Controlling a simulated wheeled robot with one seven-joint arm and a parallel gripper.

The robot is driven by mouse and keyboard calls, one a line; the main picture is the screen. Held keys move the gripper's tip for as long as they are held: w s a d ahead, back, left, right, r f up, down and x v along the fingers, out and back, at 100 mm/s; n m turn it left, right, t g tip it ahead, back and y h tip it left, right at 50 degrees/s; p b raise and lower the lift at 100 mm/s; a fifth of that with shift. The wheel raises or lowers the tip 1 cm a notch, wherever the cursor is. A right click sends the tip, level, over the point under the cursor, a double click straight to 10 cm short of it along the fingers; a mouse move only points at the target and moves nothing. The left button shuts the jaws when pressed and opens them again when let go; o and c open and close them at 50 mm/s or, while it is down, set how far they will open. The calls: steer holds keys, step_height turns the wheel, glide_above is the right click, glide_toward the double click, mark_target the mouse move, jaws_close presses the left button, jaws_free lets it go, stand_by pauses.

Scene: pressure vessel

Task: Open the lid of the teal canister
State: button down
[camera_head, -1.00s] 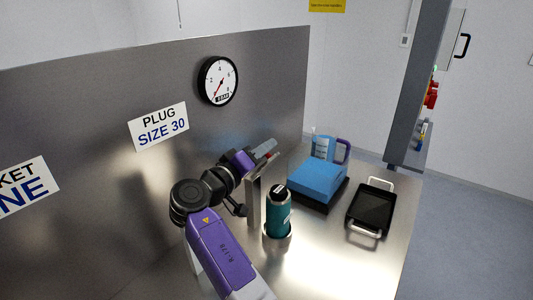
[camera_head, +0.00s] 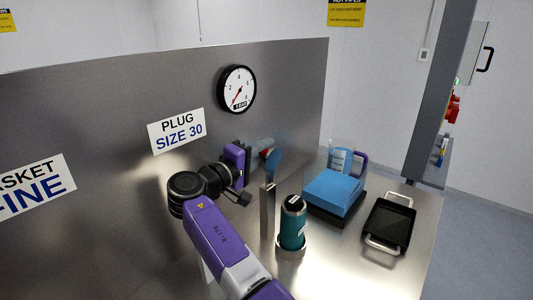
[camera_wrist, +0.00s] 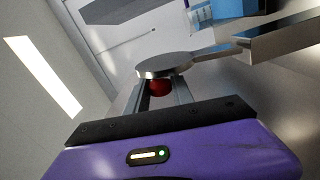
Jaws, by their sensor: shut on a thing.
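The teal canister (camera_head: 291,229) stands upright on the metal bench, with a dark upper rim. A metal post (camera_head: 268,208) stands just left of it. A shiny metal disc lid (camera_head: 274,163) is raised and tilted at the post's top, off the canister's mouth, with bluish reflections. In the wrist view the lid (camera_wrist: 165,66) shows as a flat disc on an arm. My gripper (camera_head: 266,153) is left of and behind the canister, beyond the lid. It is shut on a red knob (camera_wrist: 160,88) under the disc. The canister's inside cannot be made out.
A black tray (camera_head: 387,226) lies further right. A steel wall (camera_head: 110,190) with a gauge (camera_head: 237,90) rises close behind my arm.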

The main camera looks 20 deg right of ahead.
steer(key=shift+a, duration=0.15)
steer(key=c, duration=1.1)
jaws_free()
steer(key=shift+b+v, duration=0.75)
steer(key=shift+v, duration=3.1)
